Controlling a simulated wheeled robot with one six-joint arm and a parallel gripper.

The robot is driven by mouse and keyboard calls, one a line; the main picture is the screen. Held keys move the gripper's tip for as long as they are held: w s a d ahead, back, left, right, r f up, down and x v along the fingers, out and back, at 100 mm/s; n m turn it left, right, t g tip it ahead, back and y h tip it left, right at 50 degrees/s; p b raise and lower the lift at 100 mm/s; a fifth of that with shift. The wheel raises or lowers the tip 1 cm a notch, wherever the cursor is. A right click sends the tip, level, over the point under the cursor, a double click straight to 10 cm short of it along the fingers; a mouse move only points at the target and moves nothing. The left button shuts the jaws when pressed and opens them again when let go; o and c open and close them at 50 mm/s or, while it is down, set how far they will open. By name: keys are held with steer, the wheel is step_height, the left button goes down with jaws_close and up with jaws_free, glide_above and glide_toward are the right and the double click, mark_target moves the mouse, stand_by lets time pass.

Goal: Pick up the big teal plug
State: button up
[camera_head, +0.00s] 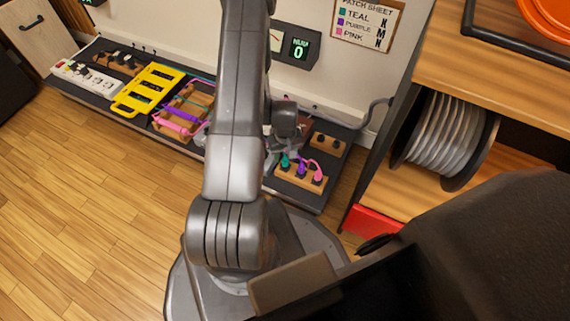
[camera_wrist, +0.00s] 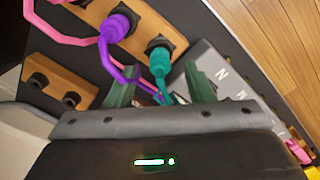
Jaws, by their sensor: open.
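A teal plug (camera_wrist: 160,60) sits in a socket at the end of a wooden block, with its teal cable running down toward my gripper (camera_wrist: 160,88). It also shows in the head view (camera_head: 285,161), at the left end of the block (camera_head: 292,180). My gripper is open, with one finger on each side of the teal cable below the plug. The fingertips point toward the block. Contact with the plug cannot be told. In the head view my arm and wrist partly hide the gripper.
A purple plug (camera_wrist: 118,23) stands close beside the teal one, and a pink plug (camera_head: 317,171) beyond it. A smaller wooden socket block (camera_wrist: 58,86) lies nearby. A yellow rack (camera_head: 150,91) and white power strip (camera_head: 86,76) are farther left. A cable drum (camera_head: 450,136) stands right.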

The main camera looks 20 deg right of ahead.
mark_target(285, 157)
step_height(285, 157, down, 5)
steer(key=shift+r+b, duration=0.2)
steer(key=shift+b, duration=0.8)
steer(key=shift+w+r, duration=0.1)
jaws_close()
